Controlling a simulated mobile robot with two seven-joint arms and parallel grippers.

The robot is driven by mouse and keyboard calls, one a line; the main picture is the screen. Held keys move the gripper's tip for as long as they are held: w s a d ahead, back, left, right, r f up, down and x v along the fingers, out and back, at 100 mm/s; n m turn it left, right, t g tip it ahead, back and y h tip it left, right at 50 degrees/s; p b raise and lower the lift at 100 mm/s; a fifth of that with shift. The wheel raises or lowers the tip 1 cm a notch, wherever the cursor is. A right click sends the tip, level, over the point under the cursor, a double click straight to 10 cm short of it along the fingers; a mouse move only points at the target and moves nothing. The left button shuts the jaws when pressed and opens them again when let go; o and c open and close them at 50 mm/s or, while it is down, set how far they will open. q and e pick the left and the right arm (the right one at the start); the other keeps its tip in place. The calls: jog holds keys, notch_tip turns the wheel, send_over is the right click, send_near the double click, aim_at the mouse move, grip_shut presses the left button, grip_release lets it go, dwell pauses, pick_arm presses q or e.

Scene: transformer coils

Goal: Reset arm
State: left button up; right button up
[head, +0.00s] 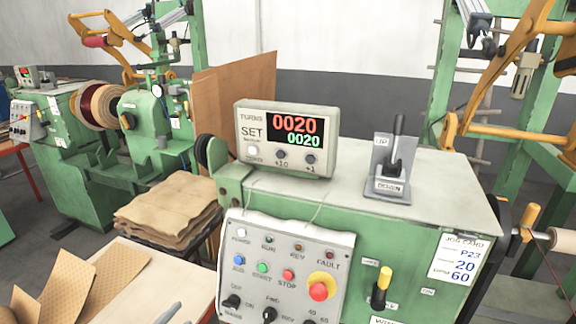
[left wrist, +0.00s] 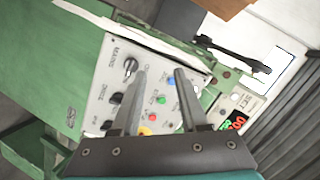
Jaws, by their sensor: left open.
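My left gripper (left wrist: 160,72) shows in the left wrist view, with its two dark fingers apart and nothing between them. Its fingers stand in front of the grey control panel (left wrist: 115,72) with its knobs and coloured buttons; whether they touch it I cannot tell. In the head view the same panel (head: 338,258) is on the front of the green machine, and at most a dark tip of the gripper shows at the bottom edge. My right gripper is in neither view.
The turns counter (head: 285,138) on the machine top reads 0020 on both lines. A red-and-yellow stop button (head: 319,288) and a yellow-tipped handle (head: 381,288) stick out in front. Brown sheets (head: 168,208) are stacked at left. The machine top right of the lever is clear.

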pick_arm(q)
jog(key=s+d+f+n+g+y, duration=0.1)
jog(key=s+d+f+n+g, duration=0.15)
jog(key=s+n+g, duration=0.55)
jog(key=s+d+f+n+g+y, duration=0.15)
jog(key=s+d+n, duration=0.3)
jog(key=s, duration=0.75)
notch_tip(320, 180, down, 28)
jog(key=s+g+b, duration=0.3)
jog(key=b, duration=0.3)
jog(key=s+a+f+b, duration=0.1)
jog(key=s+f+b, duration=0.1)
jog(key=s+f, duration=0.5)
jog(key=s+a+f+b, duration=0.2)
jog(key=s+f+b, duration=0.1)
jog(key=s+f, duration=0.5)
notch_tip(320, 180, down, 4)
jog(key=shift+a+r+g+b, duration=0.2)
jog(key=shift+a+g+b, duration=0.1)
jog(key=shift+g, duration=0.05)
jog(key=shift+y, duration=0.25)
